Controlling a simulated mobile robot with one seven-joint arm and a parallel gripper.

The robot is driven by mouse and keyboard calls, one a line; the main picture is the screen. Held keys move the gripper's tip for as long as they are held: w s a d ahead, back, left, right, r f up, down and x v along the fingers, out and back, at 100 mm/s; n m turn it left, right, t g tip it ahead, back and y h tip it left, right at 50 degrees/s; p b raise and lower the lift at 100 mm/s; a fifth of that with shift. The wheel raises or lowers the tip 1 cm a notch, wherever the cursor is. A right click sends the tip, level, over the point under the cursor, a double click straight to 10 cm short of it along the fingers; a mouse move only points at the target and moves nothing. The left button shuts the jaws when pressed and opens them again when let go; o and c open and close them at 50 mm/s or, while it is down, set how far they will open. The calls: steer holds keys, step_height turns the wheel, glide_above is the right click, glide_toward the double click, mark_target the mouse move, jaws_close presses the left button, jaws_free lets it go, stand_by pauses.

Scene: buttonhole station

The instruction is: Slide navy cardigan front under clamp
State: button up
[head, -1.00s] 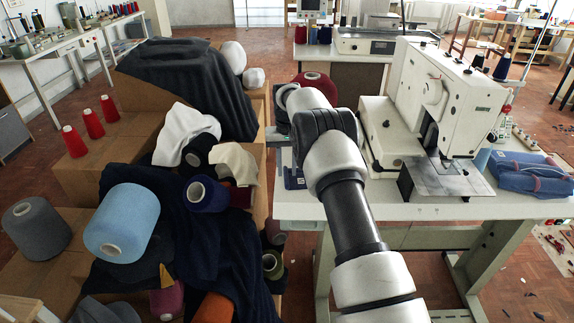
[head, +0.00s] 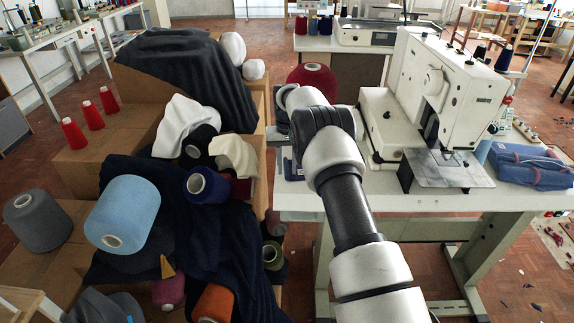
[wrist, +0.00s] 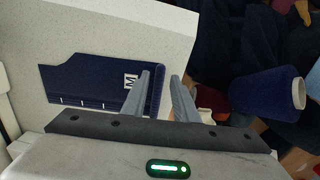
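The navy cardigan front (wrist: 85,85) lies flat on the white table in the wrist view, with a white "M" label and a darker band along its right edge. In the head view only a small part of it (head: 291,171) shows, left of my arm. My gripper (wrist: 164,88) is open, its two grey fingers apart at the piece's right edge by the table's edge. Whether cloth lies between the fingers is unclear. My gripper is hidden behind my arm in the head view. The clamp (head: 449,156) is on the white buttonhole machine (head: 462,92), above a metal plate (head: 452,175).
Folded blue garments (head: 528,166) lie right of the machine. A red yarn cone (head: 312,80) stands behind my arm. Boxes with dark cloth and several cones crowd the left; a navy cone (wrist: 265,93) shows in the wrist view. Bare tabletop (head: 400,207) lies in front of the machine.

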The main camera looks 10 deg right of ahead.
steer(key=shift+f+b, duration=0.35)
steer(key=shift+f, duration=0.55)
stand_by(0.4)
steer(key=shift+c, duration=0.6)
jaws_close()
steer(key=shift+r, duration=0.1)
steer(key=shift+r, duration=0.1)
steer(key=shift+r+p, duration=1.2)
steer(key=shift+r, duration=1.15)
